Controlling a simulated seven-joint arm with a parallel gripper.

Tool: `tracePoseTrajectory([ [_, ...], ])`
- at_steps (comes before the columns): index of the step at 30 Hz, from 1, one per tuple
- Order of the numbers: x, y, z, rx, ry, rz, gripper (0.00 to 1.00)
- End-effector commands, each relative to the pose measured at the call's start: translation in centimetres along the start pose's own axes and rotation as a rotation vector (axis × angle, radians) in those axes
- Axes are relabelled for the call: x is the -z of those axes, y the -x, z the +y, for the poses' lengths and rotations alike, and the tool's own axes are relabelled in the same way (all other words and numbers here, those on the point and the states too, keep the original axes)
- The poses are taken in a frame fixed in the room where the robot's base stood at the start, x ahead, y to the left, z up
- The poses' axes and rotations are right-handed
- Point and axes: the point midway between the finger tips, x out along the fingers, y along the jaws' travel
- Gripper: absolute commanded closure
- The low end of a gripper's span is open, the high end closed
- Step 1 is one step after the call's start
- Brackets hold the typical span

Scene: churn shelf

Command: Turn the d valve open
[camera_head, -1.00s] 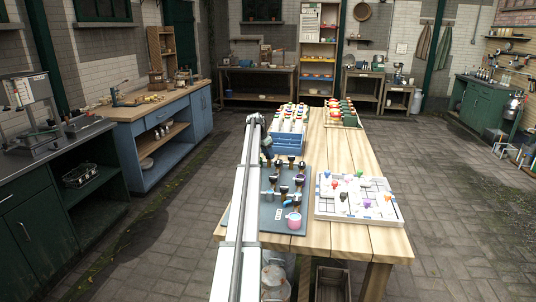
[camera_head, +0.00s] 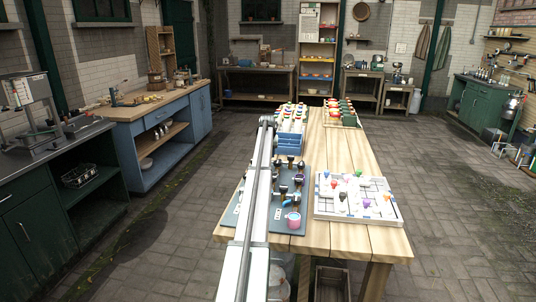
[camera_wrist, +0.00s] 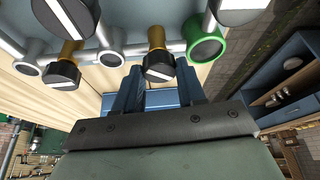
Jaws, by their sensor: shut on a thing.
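A blue-grey board (camera_head: 304,202) with several dark-knobbed valves (camera_head: 283,190) lies on the wooden table. In the wrist view, my gripper (camera_wrist: 158,76) has its two blue fingers on either side of a black valve knob (camera_wrist: 157,65) and is shut on it. This knob has a white stripe and sits on a brass stem. Other black striped knobs are at the left (camera_wrist: 62,75) and at the top. A green-ringed pipe end (camera_wrist: 205,45) is just right of the held knob. No letter label is readable. In the head view, my arm hides my gripper.
A pink cup (camera_head: 293,220) stands at the board's front right. A white tray (camera_head: 325,208) with small coloured pieces lies to the right. A blue crate (camera_head: 288,145) is behind the board. Bare table (camera_head: 345,148) lies behind the white tray.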

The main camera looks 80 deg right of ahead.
Motion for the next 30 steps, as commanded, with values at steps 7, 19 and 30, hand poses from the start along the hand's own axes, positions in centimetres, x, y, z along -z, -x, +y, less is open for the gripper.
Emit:
tracePoseTrajectory([
  [7,0.17,-0.02,0.18,0.089,0.214,0.002,0.91],
  [19,0.24,-0.08,0.33,0.206,0.498,0.001,0.91],
  [30,0.21,-0.10,0.33,0.254,0.614,0.000,0.91],
])
